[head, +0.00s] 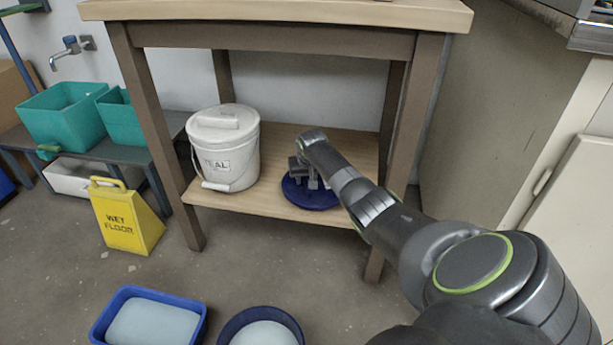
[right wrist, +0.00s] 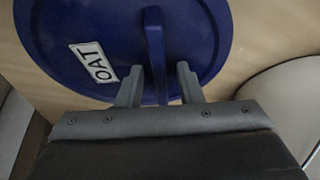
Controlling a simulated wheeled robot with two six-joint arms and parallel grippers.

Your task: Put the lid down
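The round dark blue lid (head: 322,201) lies flat on, or just above, the wooden lower shelf, right of the white bucket. It fills the upper part of the right wrist view, with a white "OAT" label (right wrist: 93,62) and a raised bar handle (right wrist: 154,45). My right gripper (head: 307,180) is over the lid, pointing down. In the right wrist view its fingers (right wrist: 158,85) stand on either side of the handle, with a visible gap on each side, so it looks open. My left gripper is not in view.
A white bucket (head: 231,165) labelled "TEAL", with its white lid on, stands left on the shelf (head: 272,150). The tabletop (head: 280,12) is above and table legs flank the shelf. On the floor are a yellow sign (head: 128,220), a blue tub (head: 150,318) and a round dark blue bucket (head: 262,325).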

